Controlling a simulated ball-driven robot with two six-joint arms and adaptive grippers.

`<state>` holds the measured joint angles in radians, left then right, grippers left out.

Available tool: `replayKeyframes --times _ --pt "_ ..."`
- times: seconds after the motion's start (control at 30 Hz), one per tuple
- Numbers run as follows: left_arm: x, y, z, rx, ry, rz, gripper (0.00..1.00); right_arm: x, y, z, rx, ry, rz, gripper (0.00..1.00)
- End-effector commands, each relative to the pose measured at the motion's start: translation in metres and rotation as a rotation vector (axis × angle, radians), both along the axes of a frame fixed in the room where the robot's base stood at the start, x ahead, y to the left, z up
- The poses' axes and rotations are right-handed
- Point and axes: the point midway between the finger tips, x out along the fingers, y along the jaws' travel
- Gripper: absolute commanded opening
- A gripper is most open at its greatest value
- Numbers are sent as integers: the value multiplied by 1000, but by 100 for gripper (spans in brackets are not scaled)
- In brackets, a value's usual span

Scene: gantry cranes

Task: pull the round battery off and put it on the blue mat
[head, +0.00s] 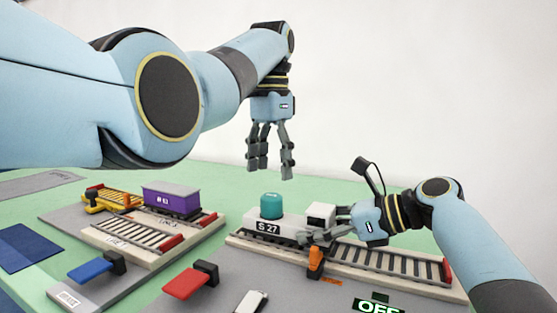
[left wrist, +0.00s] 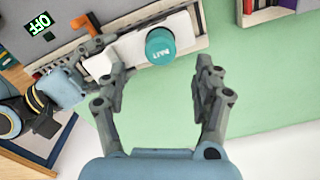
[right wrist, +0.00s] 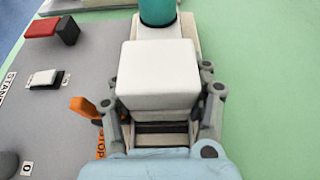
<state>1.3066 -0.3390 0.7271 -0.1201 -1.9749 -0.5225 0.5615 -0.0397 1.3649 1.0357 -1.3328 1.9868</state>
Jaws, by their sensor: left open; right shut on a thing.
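The round battery (head: 271,206) is a teal cylinder standing upright on the white rail vehicle marked S 27 (head: 268,228). The battery also shows in the left wrist view (left wrist: 160,46) and at the top of the right wrist view (right wrist: 157,10). My left gripper (head: 271,174) is open and empty, above the battery in the head view and apart from it. My right gripper (head: 312,238) is shut on the vehicle's white cab end; its fingers lie on both sides of the white block (right wrist: 158,72). The blue mat (head: 27,246) lies flat and bare at the far left.
A purple wagon (head: 171,201) and a yellow buffer cart (head: 112,199) stand on tracks at left. Blue (head: 92,268) and red (head: 190,282) levers stand in front. An orange lever (head: 316,262) stands beside my right gripper. An OFF display (head: 379,305) lies at front right.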

Motion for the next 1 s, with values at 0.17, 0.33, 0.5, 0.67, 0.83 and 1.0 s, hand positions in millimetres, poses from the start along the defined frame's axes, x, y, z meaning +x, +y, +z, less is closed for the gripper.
replayKeyframes --times 0.17,0.33,0.5,0.67,0.83,1.0 --pt "-2 -1 -1 5 12 455 68 0 0 -1 0 2 1 0" --pt "-3 -1 2 13 19 909 68 0 0 -1 0 2 1 0" --pt "-3 -2 7 24 21 1362 68 -1 0 -1 0 2 1 0" --pt "-3 -3 14 33 19 1769 68 -1 0 -1 0 3 1 0" --pt "-2 -4 23 37 14 2095 68 -1 0 -1 0 3 1 0" --pt "0 -4 37 25 5 2256 68 -1 0 -1 0 3 1 0"
